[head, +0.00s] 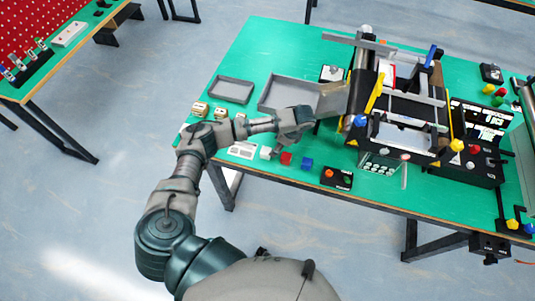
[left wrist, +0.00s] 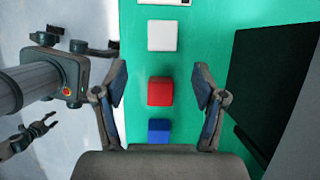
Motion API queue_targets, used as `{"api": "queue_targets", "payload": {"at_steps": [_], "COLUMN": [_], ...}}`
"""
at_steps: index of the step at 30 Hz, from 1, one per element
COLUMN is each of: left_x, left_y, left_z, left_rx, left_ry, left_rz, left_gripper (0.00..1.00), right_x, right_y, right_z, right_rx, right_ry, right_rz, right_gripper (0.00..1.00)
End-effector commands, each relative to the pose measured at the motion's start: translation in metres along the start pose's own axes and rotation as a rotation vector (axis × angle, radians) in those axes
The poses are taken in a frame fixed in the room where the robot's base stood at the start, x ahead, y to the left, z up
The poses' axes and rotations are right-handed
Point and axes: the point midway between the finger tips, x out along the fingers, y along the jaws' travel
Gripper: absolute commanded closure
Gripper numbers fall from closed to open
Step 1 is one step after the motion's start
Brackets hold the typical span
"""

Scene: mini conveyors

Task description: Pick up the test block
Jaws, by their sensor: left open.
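Three small cubes lie in a row near the front edge of the green table: a white one (head: 265,152), a red one (head: 285,159) and a blue one (head: 306,163). None carries a readable label, so I cannot tell which is the test block. My left gripper (left wrist: 160,85) is open and empty, above the row. In the left wrist view the red cube (left wrist: 160,92) appears between its fingers, with the white cube (left wrist: 162,36) above and the blue cube (left wrist: 158,130) below. A dark gripper shape, possibly my right one, shows small at the lower left there.
Two grey trays (head: 232,80) lie behind the cubes. A black button box (head: 337,178) stands right of the blue cube. The mini conveyor (head: 400,138) fills the table's right part. White-topped small blocks (head: 200,108) sit at the left.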

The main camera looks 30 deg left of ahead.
Motion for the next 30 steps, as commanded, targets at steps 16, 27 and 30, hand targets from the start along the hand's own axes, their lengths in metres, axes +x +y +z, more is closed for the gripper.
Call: {"api": "queue_targets", "payload": {"at_steps": [16,27,30], "left_x": [0.072,0.086,0.087], "left_y": [-0.003,-0.003,-0.003], "left_z": [0.008,0.006,0.007], "left_rx": [-0.001,0.0,0.0], "left_ry": [0.0,0.0,0.002], "left_rz": [0.003,0.0,0.0], "left_gripper": [0.29,0.29,0.52], "right_x": [0.001,0.002,0.002], "right_y": [-0.004,-0.004,-0.002], "right_z": [-0.001,-0.001,0.0], "right_rx": [0.003,0.003,0.002], "right_ry": [-0.003,-0.002,-0.002], "right_rz": [-0.002,-0.002,0.001], "right_gripper": [0.48,0.48,0.48]}}
